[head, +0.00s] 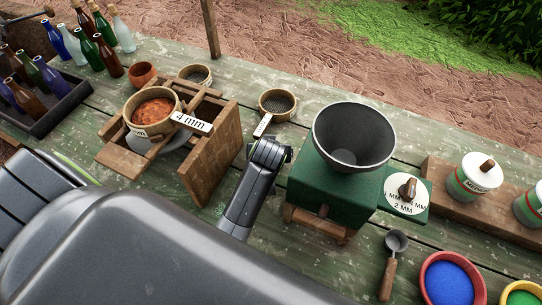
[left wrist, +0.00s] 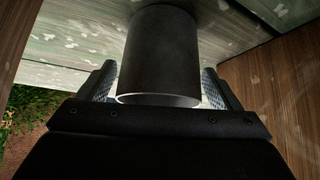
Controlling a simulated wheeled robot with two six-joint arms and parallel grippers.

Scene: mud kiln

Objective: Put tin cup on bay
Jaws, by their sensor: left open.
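The left wrist view shows a dark grey cylinder with a pale rim, which appears to be the tin cup (left wrist: 165,55). My left gripper (left wrist: 159,82) is open, with one finger on each side of the cup; I cannot tell whether they touch it. Brown wooden panels flank the cup in that view. In the head view my left arm reaches between the wooden sieve stand (head: 213,160) and the green grinder (head: 320,185); its fingertips and the cup are hidden there. Which part is the bay is unclear. My right gripper is not in view.
A sieve of red powder (head: 152,108) sits on the stand, labelled 4 mm. A grey funnel (head: 352,135) tops the grinder. A scoop (head: 390,265), a bowl of blue powder (head: 450,283) and lidded jars (head: 475,178) stand right. Bottles (head: 50,75) crowd the left.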

